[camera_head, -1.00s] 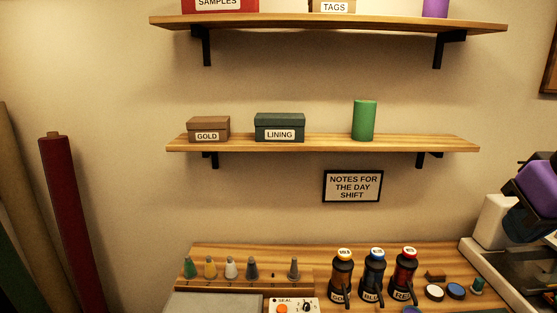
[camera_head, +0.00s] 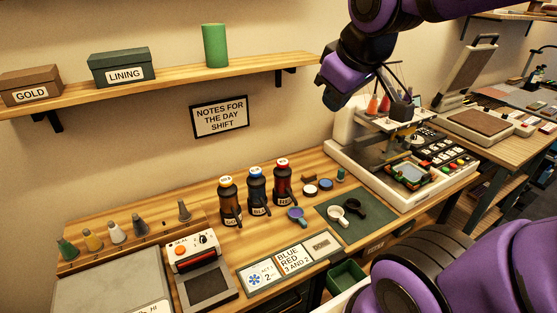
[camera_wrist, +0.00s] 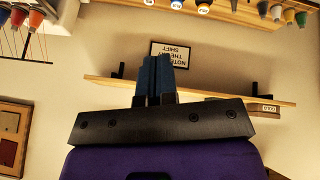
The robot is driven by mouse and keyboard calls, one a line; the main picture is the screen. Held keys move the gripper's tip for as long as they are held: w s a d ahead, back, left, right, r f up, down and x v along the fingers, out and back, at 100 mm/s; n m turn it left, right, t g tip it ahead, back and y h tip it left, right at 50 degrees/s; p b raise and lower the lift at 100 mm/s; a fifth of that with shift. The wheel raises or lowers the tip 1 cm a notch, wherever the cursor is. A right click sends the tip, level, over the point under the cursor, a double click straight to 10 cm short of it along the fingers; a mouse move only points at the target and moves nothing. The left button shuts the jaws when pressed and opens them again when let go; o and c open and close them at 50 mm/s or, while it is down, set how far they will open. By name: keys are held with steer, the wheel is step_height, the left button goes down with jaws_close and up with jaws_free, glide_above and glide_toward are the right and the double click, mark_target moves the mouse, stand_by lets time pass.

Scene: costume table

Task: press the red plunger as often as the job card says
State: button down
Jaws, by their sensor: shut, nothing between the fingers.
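The red bottle (camera_head: 282,186), with a red plunger cap (camera_head: 282,163), stands upright at the right of a row on the wooden table. The blue-capped bottle (camera_head: 257,192) and the gold-capped bottle (camera_head: 229,205) stand to its left. The job card (camera_head: 293,258) lies flat in front and reads "BLUE RED 3 AND 2". In the wrist view my gripper (camera_wrist: 158,60) has its blue fingers shut and empty, with the bottles small and upside down beyond. In the head view my arm hangs at the upper right, apart from the bottles; its fingertips are not clear there.
A sealer (camera_head: 194,262) and a row of cones stand left of the bottles. A white-framed machine (camera_head: 400,165) stands further right. A shelf (camera_head: 180,78) with boxes runs above, over the wall sign (camera_head: 219,117).

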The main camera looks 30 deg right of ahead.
steer(key=w+d+f+n+t+h, duration=0.1)
steer(key=w+d+f+n, duration=0.15)
steer(key=w+n, duration=0.45)
steer(key=n+t+y, duration=0.2)
steer(key=n+y, duration=0.1)
steer(key=n, duration=1.4)
glide_above(285, 161)
step_height(285, 161, down, 18)
steer(key=shift+a+n, duration=0.15)
steer(key=shift+n, duration=0.35)
steer(key=shift+f, duration=0.1)
steer(key=shift+f, duration=4.35)
steer(key=shift+f, duration=0.1)
steer(key=shift+f, duration=0.3)
